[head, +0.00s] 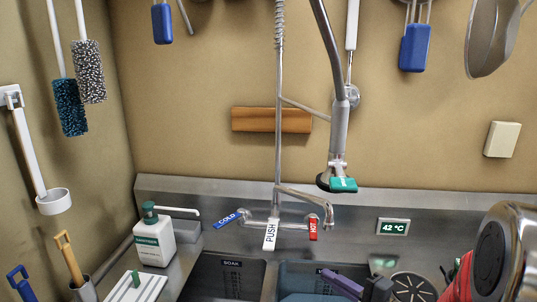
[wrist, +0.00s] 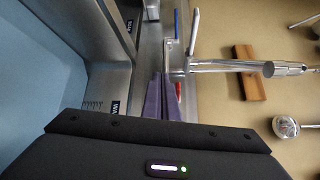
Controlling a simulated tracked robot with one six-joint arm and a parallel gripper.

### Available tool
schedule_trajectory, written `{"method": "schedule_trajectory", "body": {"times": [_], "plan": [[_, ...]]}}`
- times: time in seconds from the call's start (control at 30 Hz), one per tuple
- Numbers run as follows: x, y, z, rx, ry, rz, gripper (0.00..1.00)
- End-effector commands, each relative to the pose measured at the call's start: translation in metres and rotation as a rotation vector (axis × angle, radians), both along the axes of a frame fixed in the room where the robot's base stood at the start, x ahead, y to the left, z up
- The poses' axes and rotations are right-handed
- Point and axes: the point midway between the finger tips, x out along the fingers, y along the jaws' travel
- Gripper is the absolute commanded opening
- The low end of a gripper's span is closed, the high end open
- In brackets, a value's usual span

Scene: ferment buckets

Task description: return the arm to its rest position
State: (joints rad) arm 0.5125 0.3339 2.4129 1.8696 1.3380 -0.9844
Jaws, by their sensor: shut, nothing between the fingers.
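My gripper (head: 328,274) shows low in the head view, with purple fingers over the sink and pointing left. In the wrist view its purple fingers (wrist: 160,95) lie side by side, shut, with nothing seen between them. The fingers appear apart from the tap and the sink rim.
The tap (head: 270,215) with cold and hot handles stands behind the sink basins (head: 228,277). A spray head (head: 340,180) hangs above. A soap bottle (head: 153,238) stands left. Brushes (head: 70,105) hang on the left wall. A wooden block (head: 255,120) is on the back wall.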

Motion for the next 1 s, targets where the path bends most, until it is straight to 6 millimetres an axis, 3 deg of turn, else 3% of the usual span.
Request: {"method": "schedule_trajectory", "body": {"times": [0.2, 0.5, 0.73, 1.0], "plan": [[-0.040, 0.031, -0.027, -0.013, 0.202, 0.165, 0.00], [-0.109, 0.063, -0.043, -0.189, 0.424, 0.389, 0.00], [-0.158, 0.064, -0.049, -0.419, 0.538, 0.508, 0.00], [-0.198, 0.043, -0.045, -0.748, 0.595, 0.572, 0.00]]}}
